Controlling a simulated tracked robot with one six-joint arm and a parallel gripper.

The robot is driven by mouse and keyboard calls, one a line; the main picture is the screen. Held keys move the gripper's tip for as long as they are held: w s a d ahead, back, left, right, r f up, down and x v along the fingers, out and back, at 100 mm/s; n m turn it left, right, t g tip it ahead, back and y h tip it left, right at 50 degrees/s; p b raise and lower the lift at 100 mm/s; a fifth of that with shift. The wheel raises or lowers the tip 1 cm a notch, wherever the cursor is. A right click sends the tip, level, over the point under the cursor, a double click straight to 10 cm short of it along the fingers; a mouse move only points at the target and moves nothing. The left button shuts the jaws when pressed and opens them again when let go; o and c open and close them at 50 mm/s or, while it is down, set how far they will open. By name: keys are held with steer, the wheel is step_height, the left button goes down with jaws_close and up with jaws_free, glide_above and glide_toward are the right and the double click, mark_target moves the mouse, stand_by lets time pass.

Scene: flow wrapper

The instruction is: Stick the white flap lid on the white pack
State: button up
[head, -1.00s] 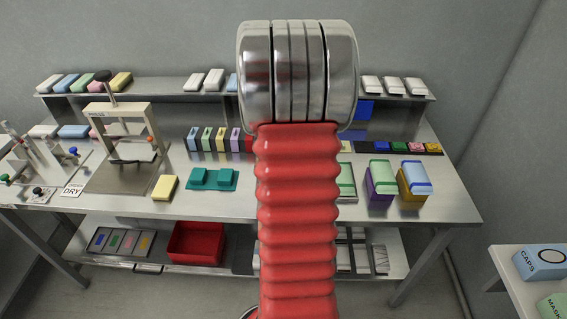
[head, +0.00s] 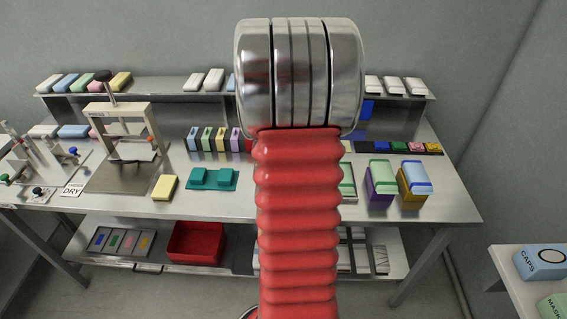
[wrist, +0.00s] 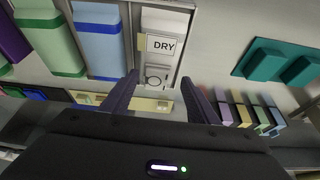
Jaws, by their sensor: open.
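In the wrist view a white pack (wrist: 165,20) lies in a pale tray (wrist: 182,45), with a card reading DRY (wrist: 161,45) across it. A small dark ring shows on the white surface below the card. My gripper (wrist: 158,92) is open, its two dark fingers pointing at the tray's near end with nothing clearly held between them. I cannot tell the white flap lid apart from the other white surfaces. In the head view my arm hides the gripper and most of this tray (head: 349,182).
Green-banded (wrist: 50,42) and blue-banded (wrist: 98,38) packs stand left of the tray in the wrist view. A teal fixture (wrist: 262,60) and several coloured holders (wrist: 245,112) are at right. In the head view a press (head: 122,140) and a yellow block (head: 165,187) stand at left.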

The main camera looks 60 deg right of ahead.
steer(key=v, duration=1.2)
steer(key=shift+a, duration=0.15)
steer(key=shift+s, duration=0.1)
stand_by(0.3)
steer(key=a+r+n+t+y, duration=0.1)
steer(key=a+n, duration=0.3)
steer(key=a, duration=0.9)
steer(key=s+a+r+n+t+y, duration=0.1)
steer(key=a+r+n, duration=0.2)
steer(key=a, duration=1.1)
steer(key=a+r+n+t+y, duration=0.1)
steer(key=a+n, duration=0.4)
steer(key=a, duration=0.9)
steer(key=shift+s+a+r+y, duration=0.15)
steer(key=shift+s+r+y, duration=0.2)
steer(key=shift+r, duration=0.35)
steer(key=shift+w, duration=0.1)
